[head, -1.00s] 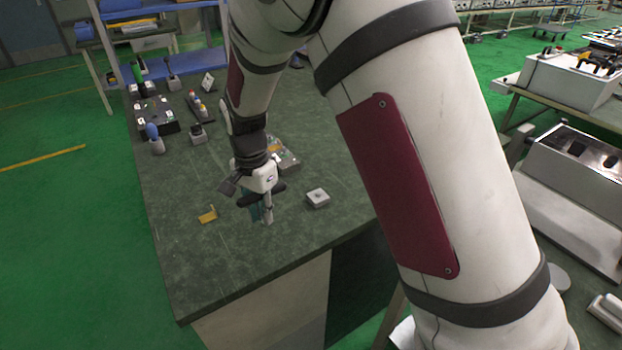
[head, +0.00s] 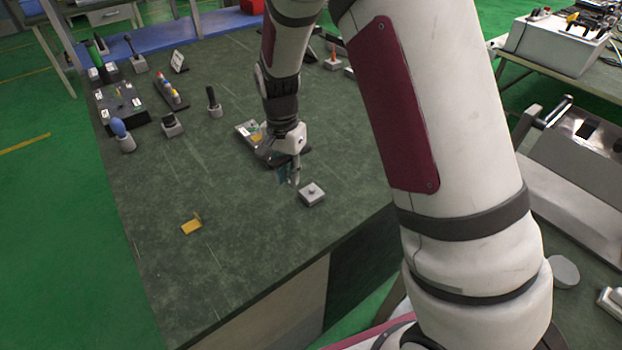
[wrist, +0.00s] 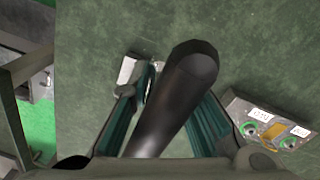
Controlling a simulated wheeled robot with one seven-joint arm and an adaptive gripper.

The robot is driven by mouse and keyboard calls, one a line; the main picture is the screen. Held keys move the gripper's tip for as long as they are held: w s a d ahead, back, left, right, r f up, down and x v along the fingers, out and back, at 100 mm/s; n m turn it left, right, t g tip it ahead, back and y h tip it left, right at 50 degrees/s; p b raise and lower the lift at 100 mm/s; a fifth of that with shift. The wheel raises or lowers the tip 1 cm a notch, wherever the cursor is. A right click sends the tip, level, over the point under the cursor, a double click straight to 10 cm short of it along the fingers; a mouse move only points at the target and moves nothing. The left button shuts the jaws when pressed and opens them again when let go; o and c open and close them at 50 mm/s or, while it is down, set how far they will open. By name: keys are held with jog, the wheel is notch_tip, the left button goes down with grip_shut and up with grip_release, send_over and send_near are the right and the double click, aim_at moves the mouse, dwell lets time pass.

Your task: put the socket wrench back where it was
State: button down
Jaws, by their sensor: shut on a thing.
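My gripper (head: 289,178) is above the green table, just left of and behind a small grey block (head: 312,197) with a round feature on top. In the wrist view my gripper (wrist: 160,125) has its teal fingers on both sides of a dark, round handle (wrist: 178,95), which I take to be the socket wrench. The wrench points toward the camera; its lower end is hidden. Part of a pale block (wrist: 128,70) shows beyond the left finger. In the head view a pale, thin shaft hangs below the fingers, close to the grey block; I cannot tell whether they touch.
A flat device with labels (head: 247,132) lies behind my gripper and also shows in the wrist view (wrist: 270,122). A yellow bracket (head: 191,226) lies to the left. A black-handled tool in a stand (head: 213,102) and a blue-handled tool (head: 121,135) stand farther back.

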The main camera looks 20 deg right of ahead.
jog(key=d, duration=0.4)
jog(key=shift+s+d+f, duration=0.2)
jog(key=shift+d, duration=0.15)
jog(key=shift+d+f+p, duration=0.15)
jog(key=shift+f+p, duration=0.1)
jog(key=shift+f, duration=0.65)
jog(key=shift+d+f+p, duration=0.15)
jog(key=shift+f+p, duration=0.05)
jog(key=shift+f, duration=0.7)
jog(key=c, duration=1.5)
grip_release()
jog(key=shift+f, duration=0.15)
